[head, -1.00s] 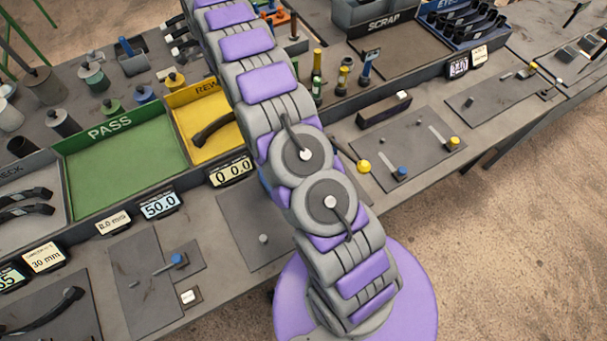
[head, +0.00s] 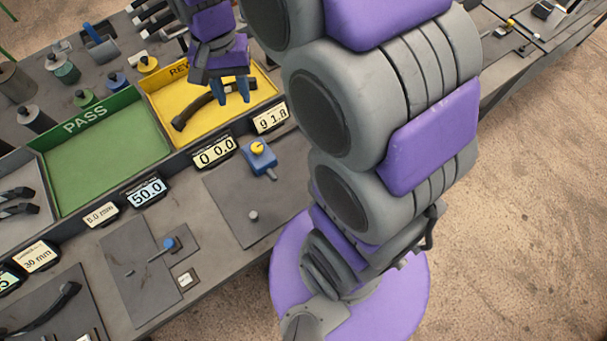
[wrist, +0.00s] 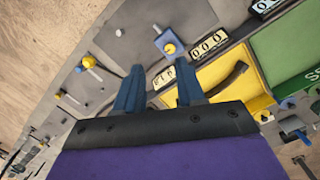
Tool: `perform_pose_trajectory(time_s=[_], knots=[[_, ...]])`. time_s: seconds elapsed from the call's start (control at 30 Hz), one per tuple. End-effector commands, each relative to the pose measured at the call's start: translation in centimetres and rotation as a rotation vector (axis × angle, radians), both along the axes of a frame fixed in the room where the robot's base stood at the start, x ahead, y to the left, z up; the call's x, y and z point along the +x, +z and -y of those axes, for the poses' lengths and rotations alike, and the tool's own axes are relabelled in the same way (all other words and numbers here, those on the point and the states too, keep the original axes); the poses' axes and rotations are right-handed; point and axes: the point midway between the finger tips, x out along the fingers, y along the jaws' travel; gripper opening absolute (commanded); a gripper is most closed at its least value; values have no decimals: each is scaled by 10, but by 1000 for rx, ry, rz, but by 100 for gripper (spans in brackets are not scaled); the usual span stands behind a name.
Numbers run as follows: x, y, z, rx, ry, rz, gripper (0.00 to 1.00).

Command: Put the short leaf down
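A dark curved leaf (head: 196,111) lies in the yellow REWORK tray (head: 168,86), with one end towards the tray's near left part. It also shows in the wrist view (wrist: 231,78), just right of the right finger. My gripper (head: 234,98) is over the right part of the yellow tray, its blue fingers pointing down. In the wrist view my gripper (wrist: 158,72) has its fingers well apart with nothing held between them. Other dark leaves lie in the grey tray (head: 50,209) at left and on a dark plate (head: 14,322) at lower left. Which leaf is the short one I cannot tell.
The green PASS tray (head: 105,150) is empty. Displays reading 50.0 (head: 146,191), 0 0.0 (head: 214,151) and 91.8 (head: 270,117) line the near side. A blue block with a yellow knob (head: 258,156) stands near the front. Several cylinders stand behind the trays.

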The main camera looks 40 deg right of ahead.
Motion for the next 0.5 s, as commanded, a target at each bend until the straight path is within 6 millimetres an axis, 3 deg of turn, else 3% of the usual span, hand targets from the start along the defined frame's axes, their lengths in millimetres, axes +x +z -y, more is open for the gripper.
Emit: perform_pose_trajectory(time_s=[0.03, 0.3, 0.5], knots=[[-21, 3, 1, 2, 44, 0, 39], [-126, -1, 6, 21, 295, -17, 39], [-190, -15, 10, 37, 446, -28, 39]])
